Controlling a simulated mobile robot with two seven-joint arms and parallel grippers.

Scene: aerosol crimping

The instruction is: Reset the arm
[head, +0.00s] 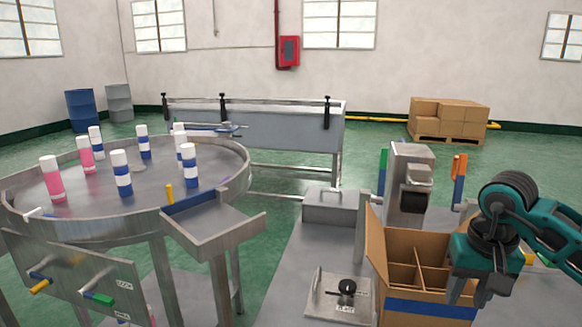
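My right gripper (470,293) comes in from the right, with a teal and black arm. It points down over the right side of the cardboard box (428,308). Its two dark fingertips stand apart and nothing shows between them. The box is open, with dividers and a blue band on its front. The compartments that I can see look empty; the gripper hides the right part. My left gripper is not in view.
A round metal table (95,222) at left carries several white-capped blue and pink cans (121,173). A metal machine (408,185) stands behind the box. A small control panel (338,296) lies left of it. Stacked cartons (448,117) are far back.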

